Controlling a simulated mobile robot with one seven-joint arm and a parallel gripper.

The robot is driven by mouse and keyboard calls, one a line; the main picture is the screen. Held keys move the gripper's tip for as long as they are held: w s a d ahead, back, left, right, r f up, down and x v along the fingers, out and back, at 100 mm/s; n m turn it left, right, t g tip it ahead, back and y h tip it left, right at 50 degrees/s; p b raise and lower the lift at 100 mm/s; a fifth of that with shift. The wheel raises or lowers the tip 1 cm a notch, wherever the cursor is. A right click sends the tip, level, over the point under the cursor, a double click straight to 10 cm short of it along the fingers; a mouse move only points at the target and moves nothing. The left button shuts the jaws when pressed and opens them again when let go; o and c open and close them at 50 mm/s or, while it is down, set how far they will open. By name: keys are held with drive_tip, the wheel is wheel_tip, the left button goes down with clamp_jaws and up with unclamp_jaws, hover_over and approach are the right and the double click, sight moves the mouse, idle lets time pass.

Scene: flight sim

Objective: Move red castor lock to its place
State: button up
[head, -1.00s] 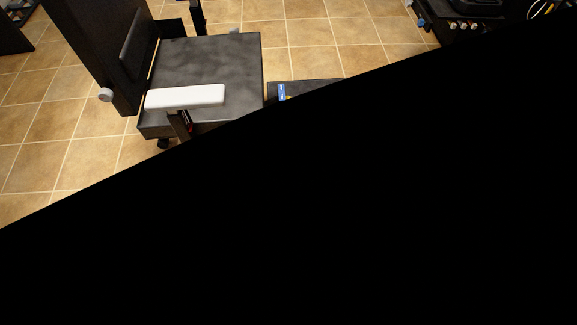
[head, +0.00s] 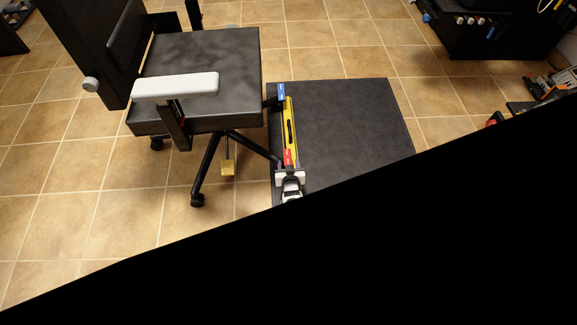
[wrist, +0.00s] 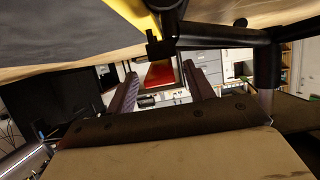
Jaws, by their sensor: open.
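The red castor lock appears to be the red end piece (head: 288,157) of a yellow bar (head: 290,125) with a blue upper end, at the left edge of a dark platform. In the wrist view the red piece (wrist: 160,75) shows between my finger tips, with the yellow strip (wrist: 142,14) above it. My gripper (wrist: 161,70) is open around or just short of it; contact cannot be told. In the head view a pale part, seemingly my gripper (head: 290,178), is at the bar's red end. The place for the lock cannot be identified.
A dark chair seat (head: 200,65) with a white armrest (head: 175,86) stands left of the dark platform (head: 345,130). The chair's black leg (head: 208,165) reaches the tiled floor. Black equipment (head: 490,35) stands at upper right. A large black area hides the lower right.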

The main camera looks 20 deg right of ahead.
drive_tip(key=c, duration=1)
drive_tip(key=f+t+b, duration=0.1)
drive_tip(key=b, duration=0.1)
drive_tip(key=shift+f+b, duration=0.15)
drive_tip(key=shift+b, duration=0.25)
drive_tip(key=t+b, duration=0.1)
drive_tip(key=b, duration=0.1)
drive_tip(key=t+b, duration=0.1)
drive_tip(key=b, duration=0.1)
drive_tip(key=shift+s+f+h, duration=0.15)
drive_tip(key=shift+f+h, duration=0.1)
drive_tip(key=shift+h, duration=0.15)
drive_tip(key=shift+r+t, duration=0.1)
drive_tip(key=shift+t, duration=0.2)
drive_tip(key=o, duration=1)
